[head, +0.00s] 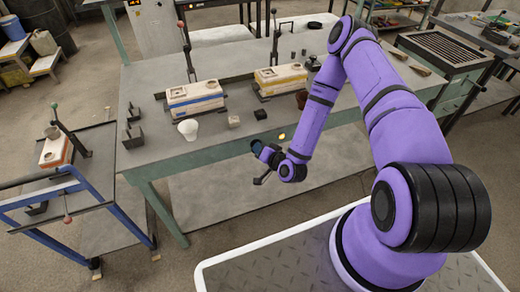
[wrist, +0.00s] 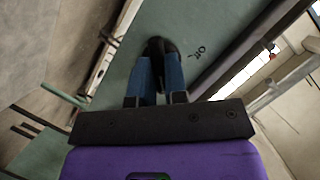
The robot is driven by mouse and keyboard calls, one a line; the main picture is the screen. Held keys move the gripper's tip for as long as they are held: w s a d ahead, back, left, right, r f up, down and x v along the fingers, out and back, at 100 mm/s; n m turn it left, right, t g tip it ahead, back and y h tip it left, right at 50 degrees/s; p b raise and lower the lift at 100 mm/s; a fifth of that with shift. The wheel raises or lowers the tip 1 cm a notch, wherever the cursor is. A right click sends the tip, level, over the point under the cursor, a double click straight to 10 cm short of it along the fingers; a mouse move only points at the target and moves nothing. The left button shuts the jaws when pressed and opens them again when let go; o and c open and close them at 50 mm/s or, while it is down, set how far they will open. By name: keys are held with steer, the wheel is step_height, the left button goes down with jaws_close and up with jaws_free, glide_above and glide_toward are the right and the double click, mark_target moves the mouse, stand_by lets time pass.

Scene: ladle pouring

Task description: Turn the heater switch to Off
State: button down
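My gripper (head: 262,151) is at the front edge of the long workbench (head: 205,157). In the wrist view its two blue fingers (wrist: 159,65) reach toward the green face. A dark rounded shape (wrist: 160,45) lies at their tips; I cannot tell whether it is the switch knob or the fingertips, or whether anything is gripped. Dark lettering (wrist: 197,52) beside it on the green face looks like a turned "Off". The switch itself is not clearly visible in the head view.
Two moulds, one blue-striped (head: 195,97) and one yellow-striped (head: 281,78), stand on the bench. A white cup-like piece (head: 188,129) is near its front edge. A blue-framed cart (head: 60,185) stands at left. Floor below the bench front is clear.

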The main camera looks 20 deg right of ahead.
steer(key=shift+n, duration=0.3)
steer(key=shift+w+a+n+h, duration=0.1)
steer(key=shift+a+n+h, duration=0.05)
steer(key=shift+n+h, duration=1.5)
steer(key=shift+s+a+n+h, duration=0.15)
steer(key=shift+n+h, duration=0.85)
steer(key=shift+n, duration=1.3)
steer(key=shift+w+a+n+h, duration=0.2)
steer(key=shift+n+h, duration=1.15)
steer(key=shift+n, duration=0.6)
steer(key=c, duration=1.1)
jaws_free()
steer(key=shift+c, duration=0.2)
